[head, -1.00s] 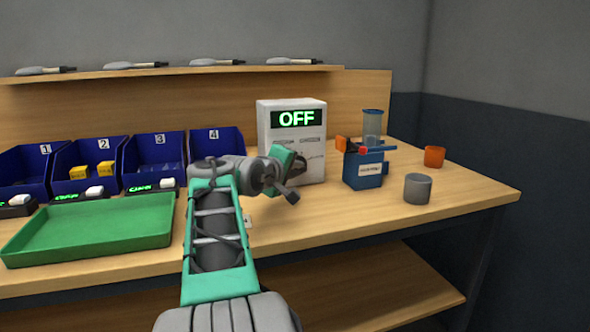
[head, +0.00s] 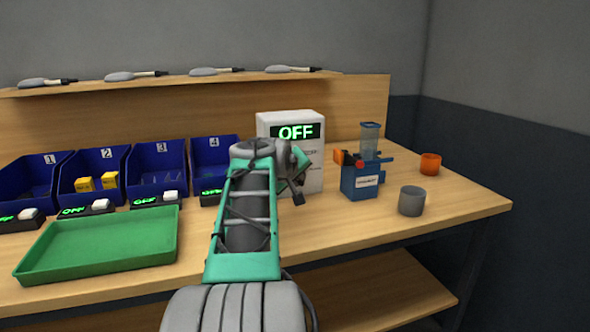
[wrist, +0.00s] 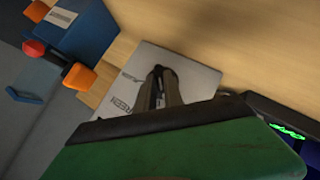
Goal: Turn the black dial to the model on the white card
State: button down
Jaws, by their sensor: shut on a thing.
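The white box (head: 313,178) stands on the bench, its green display (head: 298,132) reading OFF. In the wrist view its pale front panel (wrist: 198,74) carries dark lettering, partly covered. My gripper (wrist: 163,86) is at this panel, its two dark fingers close together and shut on the black dial. The dial is almost wholly hidden between the fingers, so I cannot read where it points. In the head view my wrist and forearm cover the box's lower left front. I cannot make out the white card in either current view.
A blue machine (head: 362,180) with a clear hopper stands right of the box, beside a grey cup (head: 411,200) and an orange cup (head: 430,163). Blue numbered bins (head: 90,180) and a green tray (head: 100,245) lie left. A shelf (head: 130,84) with several tools is behind.

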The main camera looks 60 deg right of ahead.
jog(key=y+p, duration=0.1)
jog(key=m+t+y+p, duration=0.1)
jog(key=p, duration=0.1)
jog(key=r+m+t+y+p, duration=0.1)
jog(key=p, duration=0.1)
jog(key=shift+s+d+r, duration=0.1)
jog(key=shift+s+d, duration=0.2)
jog(key=shift+s, duration=0.1)
jog(key=p, duration=0.2)
jog(key=m+t+y+p, duration=0.1)
jog(key=p, duration=0.2)
jog(key=shift+s+d+r+y+p, duration=0.15)
jog(key=shift+d+y+p, duration=0.05)
jog(key=shift+y+p, duration=0.15)
jog(key=m+t+y+p, duration=0.1)
jog(key=p, duration=0.4)
jog(key=shift+s+d+t, duration=0.1)
jog(key=shift+t, duration=0.3)
jog(key=p, duration=0.2)
jog(key=m+t+y+p, duration=0.1)
jog(key=p, duration=0.1)
jog(key=shift+s+d+f, duration=0.1)
jog(key=shift+d+f, duration=0.05)
jog(key=shift+f, duration=0.2)
jog(key=shift+f+p, duration=0.1)
jog(key=shift+p, duration=0.3)
jog(key=shift+f+t+y, duration=0.1)
jog(key=shift+t+y, duration=0.15)
jog(key=shift+t, duration=0.05)
